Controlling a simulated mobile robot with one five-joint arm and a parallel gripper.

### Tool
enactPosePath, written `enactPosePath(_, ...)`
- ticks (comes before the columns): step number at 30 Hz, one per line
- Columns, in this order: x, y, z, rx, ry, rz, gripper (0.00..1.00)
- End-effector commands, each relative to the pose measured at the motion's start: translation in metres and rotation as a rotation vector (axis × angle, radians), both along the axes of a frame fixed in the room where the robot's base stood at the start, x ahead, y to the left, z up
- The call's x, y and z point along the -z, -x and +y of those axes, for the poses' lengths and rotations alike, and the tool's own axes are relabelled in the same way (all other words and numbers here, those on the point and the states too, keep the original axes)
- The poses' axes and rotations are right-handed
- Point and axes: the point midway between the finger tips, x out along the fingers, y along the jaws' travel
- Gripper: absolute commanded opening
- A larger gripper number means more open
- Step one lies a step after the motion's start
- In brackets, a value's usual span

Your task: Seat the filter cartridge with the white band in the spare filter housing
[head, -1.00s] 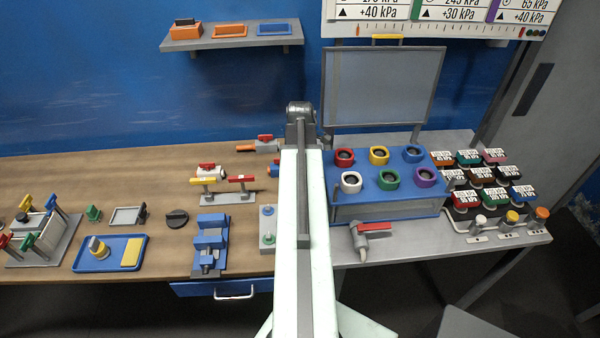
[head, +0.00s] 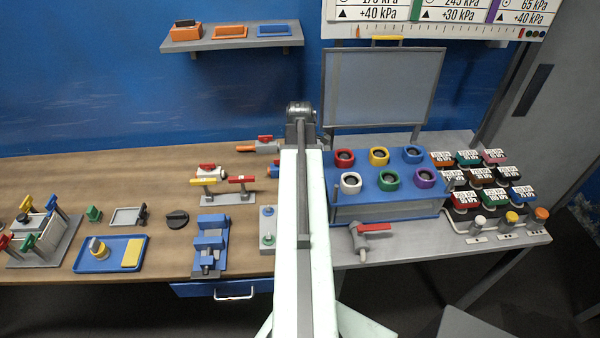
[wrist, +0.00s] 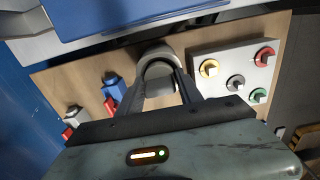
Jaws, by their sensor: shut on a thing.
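A grey rounded rim (wrist: 153,52) shows just past the fingertips, above the wooden bench. I cannot tell whether it belongs to the held piece or to the spare filter housing, nor whether anything is seated. In the head view my arm hides the gripper and this spot.
A panel (wrist: 235,75) with coloured knobs stands right of the gripper in the wrist view; a blue-and-red valve (wrist: 112,92) is on the left. In the head view, a blue block (head: 400,200) with coloured rings and a red-handled valve (head: 372,228) stand right of my arm.

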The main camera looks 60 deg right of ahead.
Motion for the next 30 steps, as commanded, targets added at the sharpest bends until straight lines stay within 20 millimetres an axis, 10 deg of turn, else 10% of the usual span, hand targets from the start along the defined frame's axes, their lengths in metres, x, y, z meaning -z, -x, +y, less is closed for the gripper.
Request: enactPosePath(30, 0.0037, 0.0001, 0.0002, 0.0, -0.001, 0.001, 0.0)
